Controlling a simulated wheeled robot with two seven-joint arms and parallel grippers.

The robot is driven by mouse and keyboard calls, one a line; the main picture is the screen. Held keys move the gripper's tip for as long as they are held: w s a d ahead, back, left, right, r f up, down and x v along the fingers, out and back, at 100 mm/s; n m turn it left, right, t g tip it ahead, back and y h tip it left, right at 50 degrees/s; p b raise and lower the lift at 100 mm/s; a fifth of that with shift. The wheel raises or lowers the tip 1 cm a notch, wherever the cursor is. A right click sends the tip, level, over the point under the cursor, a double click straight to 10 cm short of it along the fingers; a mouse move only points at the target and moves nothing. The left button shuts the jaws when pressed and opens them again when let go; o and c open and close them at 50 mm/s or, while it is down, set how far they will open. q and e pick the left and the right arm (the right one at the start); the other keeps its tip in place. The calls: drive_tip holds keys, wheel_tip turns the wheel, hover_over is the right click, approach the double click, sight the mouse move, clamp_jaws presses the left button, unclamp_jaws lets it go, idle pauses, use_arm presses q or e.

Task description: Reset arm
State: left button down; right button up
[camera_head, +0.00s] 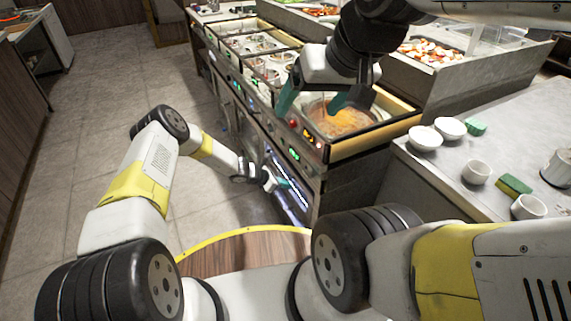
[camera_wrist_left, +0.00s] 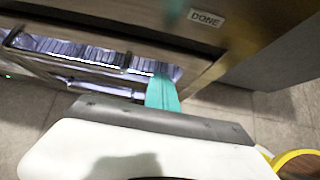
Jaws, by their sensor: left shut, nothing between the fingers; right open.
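My left gripper (camera_head: 270,183) is low in front of the cooking counter (camera_head: 262,120), close to a lit, slatted opening (camera_head: 288,187) in its lower front. Its fingers are together with nothing held. In the left wrist view my left gripper's teal fingers (camera_wrist_left: 162,92) point toward the lit opening (camera_wrist_left: 90,52). Whether they touch it I cannot tell. My right gripper (camera_head: 313,99) is open above the near end of the counter, its teal fingers apart. One finger is over a well of orange sauce (camera_head: 342,122); the other is by the counter's front edge.
A steel side table (camera_head: 440,170) on the right carries white bowls (camera_head: 425,138), white cups (camera_head: 476,172) and green-yellow sponges (camera_head: 514,185). A "DONE" label (camera_wrist_left: 206,19) is on the counter front. Tiled floor (camera_head: 100,75) to the left is clear.

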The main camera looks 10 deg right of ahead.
use_arm(q)
drive_tip(key=s+a+r+m+y, duration=0.15)
drive_tip(key=a+r+m, duration=0.3)
drive_tip(key=r, duration=0.85)
drive_tip(key=s+a+r+m, duration=0.35)
drive_tip(key=a+r, duration=0.25)
drive_tip(key=r, duration=0.7)
drive_tip(key=s+a+r+m+y, duration=0.1)
drive_tip(key=a+r+m, duration=0.4)
drive_tip(key=r, duration=0.9)
drive_tip(key=s+a+r+m+t+y, duration=0.1)
drive_tip(key=s+a+r+m, duration=0.3)
drive_tip(key=s, duration=0.9)
drive_tip(key=s+a+r+m+t+y, duration=0.2)
drive_tip(key=s+a+r+m+y, duration=0.1)
drive_tip(key=s+a+r, duration=0.8)
drive_tip(key=shift+s+r+m+t, duration=0.3)
drive_tip(key=shift+s+r+m, duration=0.15)
drive_tip(key=shift+s+m, duration=0.65)
drive_tip(key=shift+s+y, duration=0.15)
drive_tip(key=shift+y, duration=0.1)
